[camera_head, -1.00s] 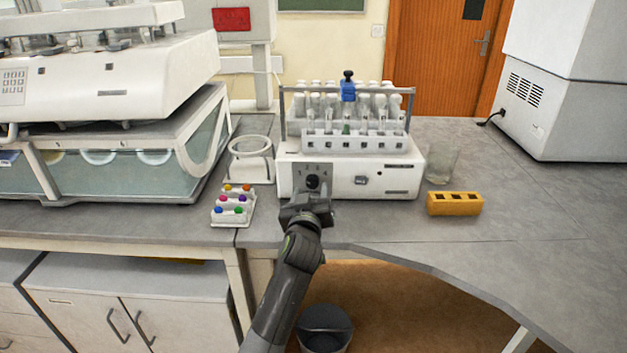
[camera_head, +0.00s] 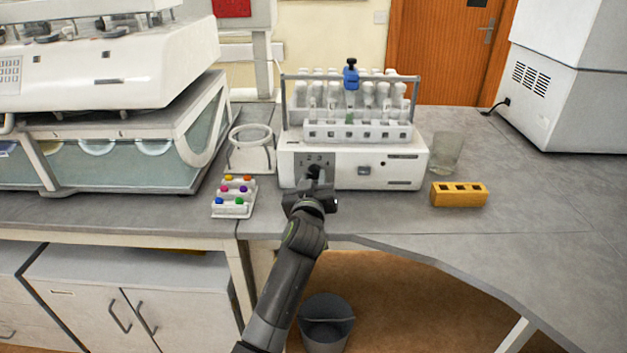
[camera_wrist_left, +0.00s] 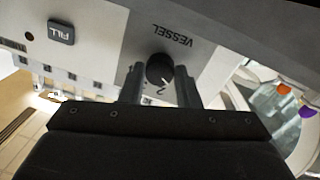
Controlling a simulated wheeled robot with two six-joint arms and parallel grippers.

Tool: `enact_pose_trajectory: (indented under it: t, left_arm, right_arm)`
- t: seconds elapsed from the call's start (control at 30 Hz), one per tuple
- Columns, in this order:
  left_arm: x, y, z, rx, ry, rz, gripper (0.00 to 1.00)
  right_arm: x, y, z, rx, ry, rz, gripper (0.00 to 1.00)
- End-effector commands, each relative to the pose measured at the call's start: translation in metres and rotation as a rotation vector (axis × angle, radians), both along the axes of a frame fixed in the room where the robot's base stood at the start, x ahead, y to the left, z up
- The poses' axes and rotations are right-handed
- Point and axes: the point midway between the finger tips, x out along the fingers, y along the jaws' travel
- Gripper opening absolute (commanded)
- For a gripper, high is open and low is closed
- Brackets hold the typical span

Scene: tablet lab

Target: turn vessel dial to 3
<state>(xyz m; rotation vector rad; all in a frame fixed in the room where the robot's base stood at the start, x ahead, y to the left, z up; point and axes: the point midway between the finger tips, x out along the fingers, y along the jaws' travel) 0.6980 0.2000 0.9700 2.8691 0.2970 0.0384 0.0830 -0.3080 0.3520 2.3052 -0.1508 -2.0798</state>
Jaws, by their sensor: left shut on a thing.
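The white vessel machine (camera_head: 404,176) stands on the bench with a black round dial (camera_head: 314,170) low on the left of its front. The digits 1, 2 and 3 show above the dial. In the left wrist view, upside down, the dial (camera_wrist_left: 159,69) sits under the word VESSEL, with a pale pointer mark at its lower right. A digit shows beside it, partly hidden. My left gripper (camera_head: 313,187) is at the dial, its fingers on either side of it and shut on it; the fingers also show in the wrist view (camera_wrist_left: 159,86). My right gripper is out of view.
A tube rack (camera_head: 358,132) with several capped tubes stands on the machine. A glass beaker (camera_head: 446,153) and a yellow block (camera_head: 459,194) are to its right. A white ring stand (camera_head: 250,152) and a tray of coloured pieces (camera_head: 234,207) are to its left.

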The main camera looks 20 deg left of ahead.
Motion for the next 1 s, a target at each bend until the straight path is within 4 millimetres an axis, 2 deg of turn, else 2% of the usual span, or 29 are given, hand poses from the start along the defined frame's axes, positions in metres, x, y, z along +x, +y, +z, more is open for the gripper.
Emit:
enact_pose_trajectory:
  t: [0.37, 1.0]
  left_arm:
    - [0.0, 0.0, 0.002, 0.138, 0.043, 0.0, 0.06]
    - [0.0, 0.0, 0.004, 0.706, 0.205, -0.002, 0.06]
  right_arm:
    - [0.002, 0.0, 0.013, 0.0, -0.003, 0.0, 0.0]
    - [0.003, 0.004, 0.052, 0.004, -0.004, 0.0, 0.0]
